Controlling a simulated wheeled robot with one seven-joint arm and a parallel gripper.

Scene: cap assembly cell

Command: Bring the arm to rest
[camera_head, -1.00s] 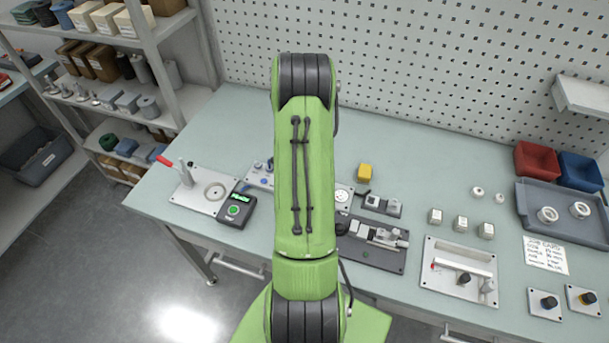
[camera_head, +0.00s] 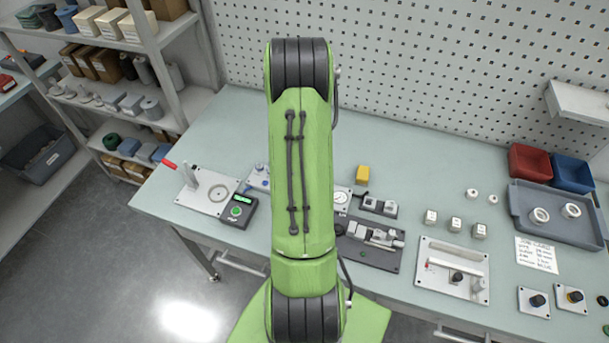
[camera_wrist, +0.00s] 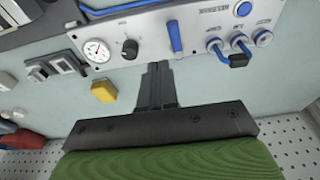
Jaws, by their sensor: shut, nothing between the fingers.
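My green arm rises through the middle of the head view and hides part of the bench; my gripper is hidden there. In the wrist view my gripper (camera_wrist: 158,72) shows as dark fingers close together, shut and empty. It points at the bench top near a grey control panel (camera_wrist: 190,50) with a gauge, a black knob, a blue lever and blue-handled valves. The fingers overlap the panel's edge in the picture; I cannot tell the height between them.
The bench (camera_head: 420,150) holds a yellow block (camera_head: 362,175), a dark fixture plate (camera_head: 368,252), a light plate with a red-tipped tool (camera_head: 452,270), a grey tray (camera_head: 560,220), and red (camera_head: 530,162) and blue (camera_head: 573,172) bins. A pegboard stands behind. Bare bench top lies right of my arm.

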